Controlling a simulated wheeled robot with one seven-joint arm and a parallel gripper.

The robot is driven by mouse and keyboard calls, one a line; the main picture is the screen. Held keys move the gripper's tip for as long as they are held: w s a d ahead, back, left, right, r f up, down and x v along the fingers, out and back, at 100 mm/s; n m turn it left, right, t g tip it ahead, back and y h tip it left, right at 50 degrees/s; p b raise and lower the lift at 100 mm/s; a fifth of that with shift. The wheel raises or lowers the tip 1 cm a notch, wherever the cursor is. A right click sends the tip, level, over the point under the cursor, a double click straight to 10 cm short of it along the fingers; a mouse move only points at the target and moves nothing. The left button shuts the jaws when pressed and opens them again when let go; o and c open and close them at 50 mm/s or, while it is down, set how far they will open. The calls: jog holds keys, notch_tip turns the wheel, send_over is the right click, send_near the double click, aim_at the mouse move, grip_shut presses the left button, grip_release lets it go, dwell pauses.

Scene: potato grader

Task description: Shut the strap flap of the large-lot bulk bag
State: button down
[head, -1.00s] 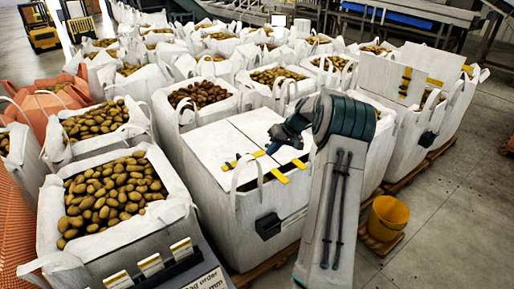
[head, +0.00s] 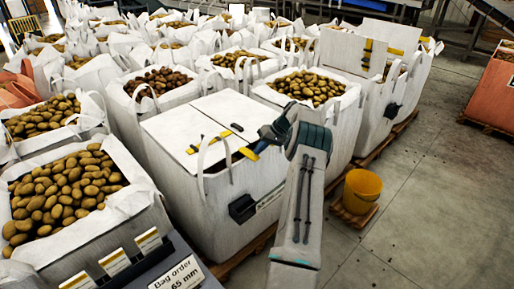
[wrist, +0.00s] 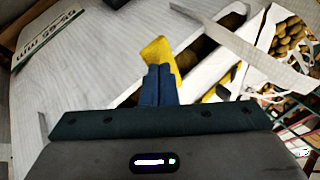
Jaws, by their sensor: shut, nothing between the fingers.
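A white bulk bag (head: 225,205) stands in the middle of the head view, with a pale two-panel flap (head: 195,125) lying over its top. Dark straps with yellow ends (head: 222,135) lie across the flap. I cannot read its label well enough to tell the lot. My gripper (head: 259,149) is shut and empty at the flap's front right edge. In the wrist view its blue fingertips (wrist: 159,70) are against or very close to a yellow strap end (wrist: 157,48). A dark gap shows beside the strap; contact is unclear.
Open potato-filled bags stand left (head: 70,190) and behind (head: 308,87). Another bag at the back right has a raised flap with yellow strips (head: 340,50). A yellow bucket (head: 362,190) stands right of the bag. A sign (head: 178,275) is in front.

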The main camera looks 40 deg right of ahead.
jog(key=shift+s+f+b, duration=0.15)
jog(key=shift+f+b, duration=0.05)
jog(key=shift+f, duration=0.35)
jog(key=shift+s+f+b, duration=0.15)
jog(key=shift+f+b, duration=0.05)
jog(key=shift+f, duration=0.3)
jog(key=shift+d, duration=0.1)
jog(key=v, duration=1.5)
jog(key=shift+w+a+r, duration=0.3)
